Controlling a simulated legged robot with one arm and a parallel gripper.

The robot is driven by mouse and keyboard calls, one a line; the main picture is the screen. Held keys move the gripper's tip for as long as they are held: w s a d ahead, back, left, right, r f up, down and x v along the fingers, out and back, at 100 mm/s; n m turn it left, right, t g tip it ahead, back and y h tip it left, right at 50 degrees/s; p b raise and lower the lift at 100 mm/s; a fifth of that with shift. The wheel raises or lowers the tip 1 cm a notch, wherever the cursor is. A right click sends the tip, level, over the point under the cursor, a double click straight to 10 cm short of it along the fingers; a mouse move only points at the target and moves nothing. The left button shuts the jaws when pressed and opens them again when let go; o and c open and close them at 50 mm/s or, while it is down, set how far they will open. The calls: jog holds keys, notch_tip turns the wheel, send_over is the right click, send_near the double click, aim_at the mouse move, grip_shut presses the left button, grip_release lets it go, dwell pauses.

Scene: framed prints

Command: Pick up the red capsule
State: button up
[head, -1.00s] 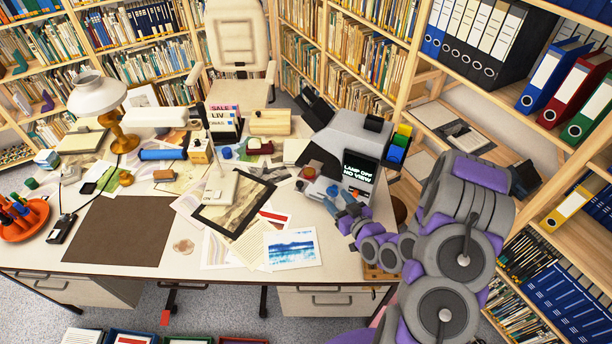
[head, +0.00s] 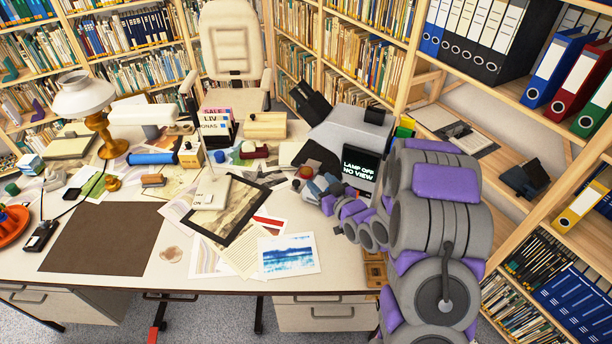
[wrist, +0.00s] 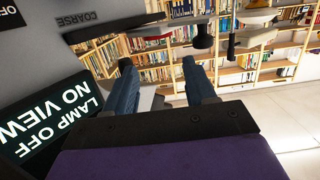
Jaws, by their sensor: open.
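Nothing is seen held.
The grey viewer machine (head: 346,135), with a screen (head: 360,163) reading "LAMP OFF NO VIEW", stands close to my gripper. Prints (head: 289,256) and a black frame (head: 241,232) lie to the left. A brown mat (head: 105,238) leaves open room. Shelves of binders stand at right.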

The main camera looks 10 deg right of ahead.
aim_at(310, 174)
jog(key=b+x, duration=0.1)
jog(key=x, duration=0.2)
jog(key=f+x, duration=0.1)
jog(key=x, duration=0.2)
jog(key=shift+w+f+b, duration=0.1)
jog(key=shift+b, duration=0.3)
jog(key=shift+w, duration=0.55)
jog(key=shift+a, duration=0.1)
jog(key=shift+c, duration=0.4)
jog(key=shift+a, duration=0.1)
jog(key=shift+c, duration=1.4)
jog(key=c, duration=0.3)
